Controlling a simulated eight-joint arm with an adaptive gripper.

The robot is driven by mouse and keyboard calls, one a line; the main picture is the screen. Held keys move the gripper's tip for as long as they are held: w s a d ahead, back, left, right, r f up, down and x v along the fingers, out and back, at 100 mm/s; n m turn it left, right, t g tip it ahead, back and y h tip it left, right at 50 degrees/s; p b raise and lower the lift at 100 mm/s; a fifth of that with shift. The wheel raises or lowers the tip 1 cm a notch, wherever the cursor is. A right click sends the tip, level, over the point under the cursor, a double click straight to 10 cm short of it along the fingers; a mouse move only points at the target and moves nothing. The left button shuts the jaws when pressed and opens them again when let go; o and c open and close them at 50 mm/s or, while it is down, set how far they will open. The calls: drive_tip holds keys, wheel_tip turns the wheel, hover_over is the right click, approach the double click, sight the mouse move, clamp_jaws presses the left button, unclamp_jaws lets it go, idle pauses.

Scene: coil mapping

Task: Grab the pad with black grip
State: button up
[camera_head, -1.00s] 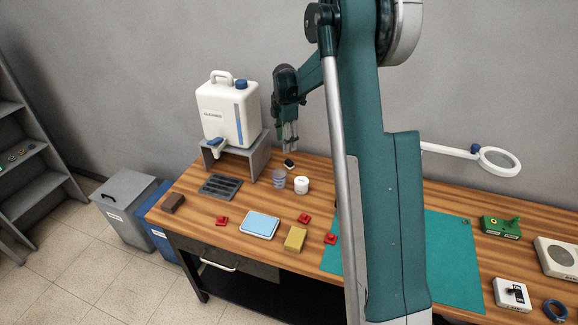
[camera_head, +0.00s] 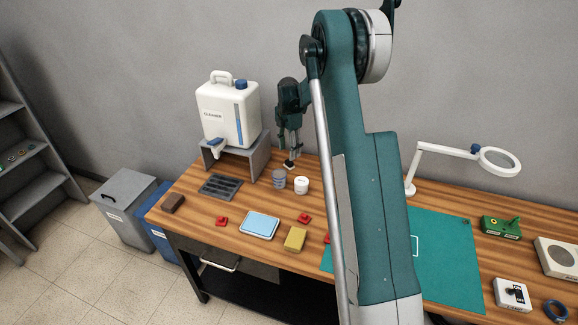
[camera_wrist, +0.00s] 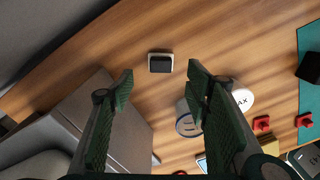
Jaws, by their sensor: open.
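The pad with the black grip (camera_wrist: 160,63) is a small white pad with a dark block on top. It lies on the wooden table, ahead of and between my fingertips in the wrist view. In the head view the pad (camera_head: 288,164) shows as a small light patch just below my gripper (camera_head: 291,153). My gripper (camera_wrist: 161,82) is open, with two green fingers spread wider than the pad. Nothing is between the fingers, and I see no contact with the pad.
A grey stand (camera_head: 240,153) bearing a white cleaner jug (camera_head: 228,110) is close on the left. A grey cup (camera_head: 279,179) and a white jar (camera_head: 302,185) stand near the pad. A sponge (camera_head: 295,238), blue tray (camera_head: 259,225) and red pieces lie toward the front.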

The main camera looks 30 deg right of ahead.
sight(289, 161)
drive_tip(key=shift+f, duration=1.2)
drive_tip(key=shift+d+f, duration=0.1)
drive_tip(key=shift+f, duration=2.5)
drive_tip(key=c, duration=0.9)
